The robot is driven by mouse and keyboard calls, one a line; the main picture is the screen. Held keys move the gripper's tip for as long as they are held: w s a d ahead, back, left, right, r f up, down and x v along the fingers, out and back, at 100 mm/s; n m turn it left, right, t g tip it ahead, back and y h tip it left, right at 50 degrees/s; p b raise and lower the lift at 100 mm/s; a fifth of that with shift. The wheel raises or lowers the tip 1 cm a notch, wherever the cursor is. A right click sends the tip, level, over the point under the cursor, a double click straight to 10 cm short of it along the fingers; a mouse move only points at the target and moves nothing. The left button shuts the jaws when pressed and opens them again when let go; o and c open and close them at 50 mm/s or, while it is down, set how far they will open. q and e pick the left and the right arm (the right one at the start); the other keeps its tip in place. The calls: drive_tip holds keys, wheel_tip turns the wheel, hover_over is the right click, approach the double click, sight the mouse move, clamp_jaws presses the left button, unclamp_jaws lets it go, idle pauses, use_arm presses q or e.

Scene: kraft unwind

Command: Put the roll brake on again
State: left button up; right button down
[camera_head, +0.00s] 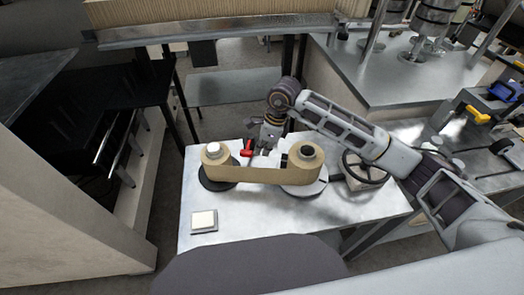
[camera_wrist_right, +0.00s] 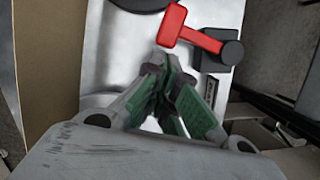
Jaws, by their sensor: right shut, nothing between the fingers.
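The red T-shaped brake handle (camera_head: 247,148) stands behind the two kraft paper rolls on the metal table. In the right wrist view the red handle (camera_wrist_right: 185,32) reaches from a black round mount (camera_wrist_right: 232,52) and lies just beyond my fingertips, apart from them. My right gripper (camera_head: 264,146) is low behind the rolls, to the right of the handle, partly hidden by them. Its green-padded fingers (camera_wrist_right: 165,72) are shut and empty. The left kraft roll (camera_head: 213,171) and the right kraft roll (camera_head: 303,170) are joined by a band of paper. My left gripper is not in view.
A handwheel (camera_head: 367,168) stands at the table's right side. A pale square block (camera_head: 204,221) lies at the front left of the metal table (camera_head: 270,218). The table's front strip is mostly clear. A large roll (camera_head: 200,12) lies on a frame behind.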

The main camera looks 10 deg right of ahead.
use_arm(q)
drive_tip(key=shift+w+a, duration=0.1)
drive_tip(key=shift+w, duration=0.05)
use_arm(e)
drive_tip(key=v, duration=1)
drive_tip(key=shift+r, duration=0.3)
drive_tip(key=shift+d, duration=0.1)
